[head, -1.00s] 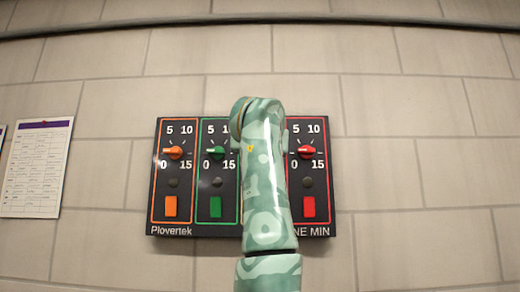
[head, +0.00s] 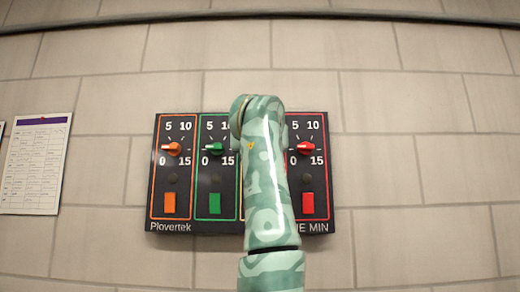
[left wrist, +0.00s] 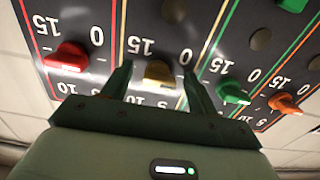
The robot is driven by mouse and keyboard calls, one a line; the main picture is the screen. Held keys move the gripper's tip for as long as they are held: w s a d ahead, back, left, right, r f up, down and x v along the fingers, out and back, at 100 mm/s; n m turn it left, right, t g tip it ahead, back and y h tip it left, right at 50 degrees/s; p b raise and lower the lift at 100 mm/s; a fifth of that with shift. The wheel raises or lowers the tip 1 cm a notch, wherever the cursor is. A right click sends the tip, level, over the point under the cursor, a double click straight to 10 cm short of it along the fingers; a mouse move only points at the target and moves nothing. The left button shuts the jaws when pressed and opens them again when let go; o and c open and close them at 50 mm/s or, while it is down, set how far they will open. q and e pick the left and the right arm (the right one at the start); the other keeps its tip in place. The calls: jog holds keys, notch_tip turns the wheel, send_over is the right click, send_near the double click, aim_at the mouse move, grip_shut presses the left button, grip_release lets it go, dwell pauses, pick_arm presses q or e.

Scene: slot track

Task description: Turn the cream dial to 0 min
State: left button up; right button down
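The cream dial (left wrist: 158,73) shows in the left wrist view, upside down, between the 15 and 0 marks of its panel. Its pointer direction is hard to read. My left gripper (left wrist: 157,69) is open, with one finger on each side of the cream dial and a small gap visible on both sides. In the head view my left arm covers the cream dial and most of its panel; the gripper itself is hidden behind the arm there. My right gripper is in neither view.
The black timer board (head: 155,200) hangs on a tiled wall. The orange dial (head: 171,148), green dial (head: 214,147) and red dial (head: 305,148) flank the cream column; the green and red ones are close to my fingers. A paper sheet (head: 36,165) hangs at left.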

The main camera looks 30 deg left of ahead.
pick_arm(q)
jog(key=b+v, duration=0.6)
jog(key=v, duration=1)
jog(key=shift+d, duration=0.2)
jog(key=shift+s, duration=0.1)
